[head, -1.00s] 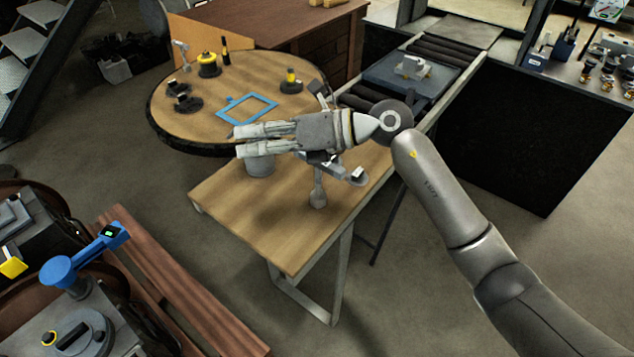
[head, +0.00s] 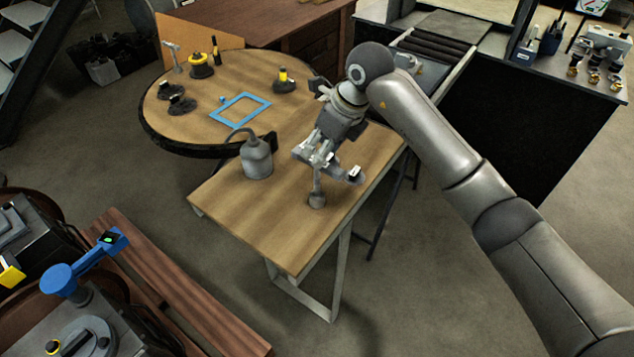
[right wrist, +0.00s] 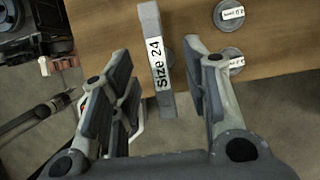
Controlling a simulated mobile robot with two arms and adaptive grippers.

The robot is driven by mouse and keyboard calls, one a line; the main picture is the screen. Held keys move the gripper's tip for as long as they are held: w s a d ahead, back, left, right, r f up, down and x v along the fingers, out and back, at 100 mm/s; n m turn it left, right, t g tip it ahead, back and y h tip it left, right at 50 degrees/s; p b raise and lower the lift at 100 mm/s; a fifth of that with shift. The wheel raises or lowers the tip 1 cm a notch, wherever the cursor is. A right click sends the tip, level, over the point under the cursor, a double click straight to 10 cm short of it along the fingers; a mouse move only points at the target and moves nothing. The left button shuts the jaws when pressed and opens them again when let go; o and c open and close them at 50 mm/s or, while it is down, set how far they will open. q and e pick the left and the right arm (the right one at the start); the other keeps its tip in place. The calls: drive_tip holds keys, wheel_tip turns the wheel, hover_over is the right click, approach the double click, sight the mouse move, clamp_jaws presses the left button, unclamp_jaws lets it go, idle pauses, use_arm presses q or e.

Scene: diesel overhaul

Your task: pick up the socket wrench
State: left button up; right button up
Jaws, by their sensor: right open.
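A grey bar with a white "Size 24" label, apparently the socket wrench (right wrist: 161,75), lies between the fingers of my right gripper (right wrist: 158,95) in the right wrist view. In the head view, an upright grey shaft with a round foot (head: 317,198) stands on the wooden table beneath the gripper. A dark part with a white label (head: 354,174) shows beside it. My right gripper (head: 315,156) is open and points down over these parts; its fingers hide some of them. I cannot tell whether they touch the bar. My left gripper is not in view.
A grey oil can (head: 257,160) stands left of the gripper on the wooden table (head: 262,225). Behind is a round table (head: 205,125) with a blue frame (head: 240,108) and several small parts. Two labelled grey discs (right wrist: 229,14) lie near the bar. The table's front is clear.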

drive_tip(key=p, duration=0.2)
hover_over(317, 183)
drive_tip(key=f, duration=0.4)
drive_tip(key=shift+w+d+f, duration=0.1)
drive_tip(key=shift+w+f, duration=0.3)
drive_tip(key=shift+f, duration=0.2)
clamp_jaws()
drive_tip(key=shift+r, duration=0.1)
